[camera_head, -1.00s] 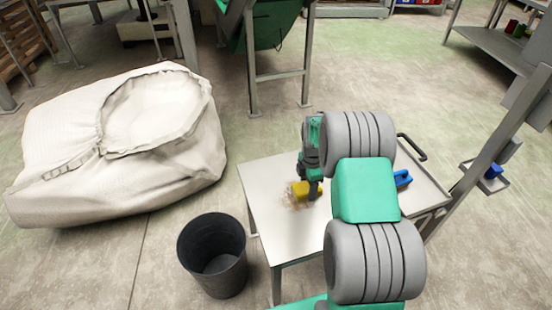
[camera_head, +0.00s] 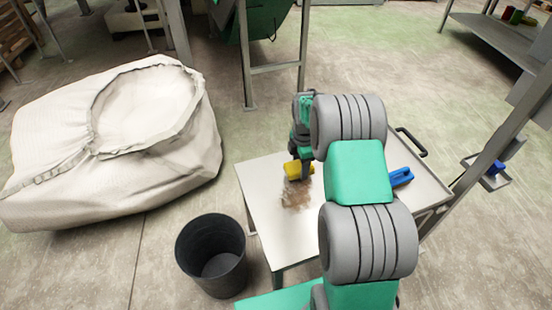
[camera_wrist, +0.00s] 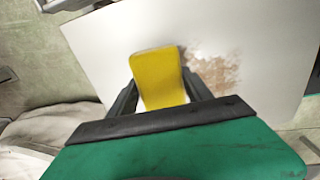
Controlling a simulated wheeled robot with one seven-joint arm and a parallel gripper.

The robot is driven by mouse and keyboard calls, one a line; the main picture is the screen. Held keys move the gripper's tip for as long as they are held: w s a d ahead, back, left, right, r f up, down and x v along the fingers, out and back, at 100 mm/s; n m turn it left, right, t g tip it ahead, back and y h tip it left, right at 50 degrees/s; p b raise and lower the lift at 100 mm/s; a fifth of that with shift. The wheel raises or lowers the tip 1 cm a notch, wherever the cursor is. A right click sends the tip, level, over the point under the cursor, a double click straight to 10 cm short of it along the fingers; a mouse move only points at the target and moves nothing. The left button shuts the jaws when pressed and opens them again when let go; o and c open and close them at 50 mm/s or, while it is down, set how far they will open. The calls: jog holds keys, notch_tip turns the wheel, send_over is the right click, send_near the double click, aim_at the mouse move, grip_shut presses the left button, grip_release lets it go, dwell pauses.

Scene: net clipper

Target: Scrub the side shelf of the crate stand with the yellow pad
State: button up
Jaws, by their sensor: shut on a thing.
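My gripper (camera_head: 298,174) is shut on the yellow pad (camera_head: 293,168), which also shows between the fingers in the wrist view (camera_wrist: 158,75). The side shelf (camera_head: 262,200) is a pale, flat surface on legs. A brown, patchy stain (camera_head: 298,195) lies on it, just in front of the pad in the head view. In the wrist view the stain (camera_wrist: 215,72) is right of the pad. The pad is at or just above the shelf; I cannot tell whether it touches. My arm hides part of the shelf's middle.
A blue object (camera_head: 401,176) lies on the shelf's right part, near a dark handle (camera_head: 411,142). A black bin (camera_head: 211,256) stands on the floor at front left. A large white sack (camera_head: 110,145) fills the left. A grey post (camera_head: 480,165) rises at right.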

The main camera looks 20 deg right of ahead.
jog(key=shift+a+r+p, duration=0.1)
jog(key=shift+r+p, duration=1.6)
jog(key=shift+r, duration=0.95)
